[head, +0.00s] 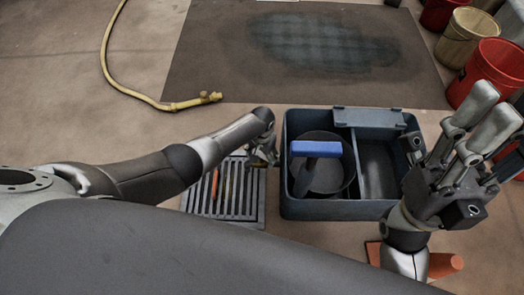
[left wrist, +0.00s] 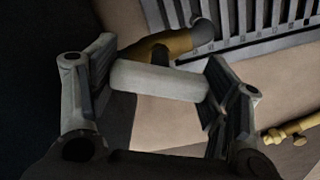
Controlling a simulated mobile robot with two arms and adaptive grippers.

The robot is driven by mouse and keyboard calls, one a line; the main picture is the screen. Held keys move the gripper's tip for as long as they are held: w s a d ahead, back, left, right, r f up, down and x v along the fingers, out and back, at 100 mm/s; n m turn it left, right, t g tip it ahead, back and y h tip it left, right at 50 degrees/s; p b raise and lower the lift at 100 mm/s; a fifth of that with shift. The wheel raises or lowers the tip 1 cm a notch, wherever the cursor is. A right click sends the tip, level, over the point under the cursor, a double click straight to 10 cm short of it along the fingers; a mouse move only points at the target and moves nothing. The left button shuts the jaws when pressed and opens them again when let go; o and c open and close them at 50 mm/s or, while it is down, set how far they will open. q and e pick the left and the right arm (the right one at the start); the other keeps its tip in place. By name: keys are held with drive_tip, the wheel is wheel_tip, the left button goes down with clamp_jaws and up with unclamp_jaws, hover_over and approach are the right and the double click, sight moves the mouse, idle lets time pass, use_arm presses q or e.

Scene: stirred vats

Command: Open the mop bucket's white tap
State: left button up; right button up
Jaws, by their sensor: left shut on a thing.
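The mop bucket (head: 330,209) is a blue-grey rectangular tub in the middle of the head view, with two compartments. My left gripper (head: 264,152) is low at its left side, above the edge of a floor grate. In the left wrist view, my left gripper (left wrist: 160,88) is shut on the white tap handle (left wrist: 158,80), a pale bar lying crosswise between the two fingers. A brass-coloured tap body (left wrist: 170,43) shows just behind the handle. In the head view the tap is hidden by my gripper. My right gripper (head: 492,112) is open and empty, right of the bucket.
A slotted floor grate (head: 223,208) lies left of the bucket. A blue T-handled tool (head: 315,149) stands in the left compartment. A yellow hose (head: 118,68) lies behind. Red and tan buckets (head: 467,32) stand at the right; an orange cone (head: 445,265) lies near my right arm.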

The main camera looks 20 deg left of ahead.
use_arm(q)
drive_tip(key=n+p, duration=0.1)
drive_tip(key=n, duration=0.1)
drive_tip(key=shift+s+r+n, duration=0.1)
drive_tip(key=shift+n, duration=0.3)
drive_tip(key=shift+n+p, duration=0.35)
drive_tip(key=shift+n, duration=1.15)
drive_tip(key=o, duration=1)
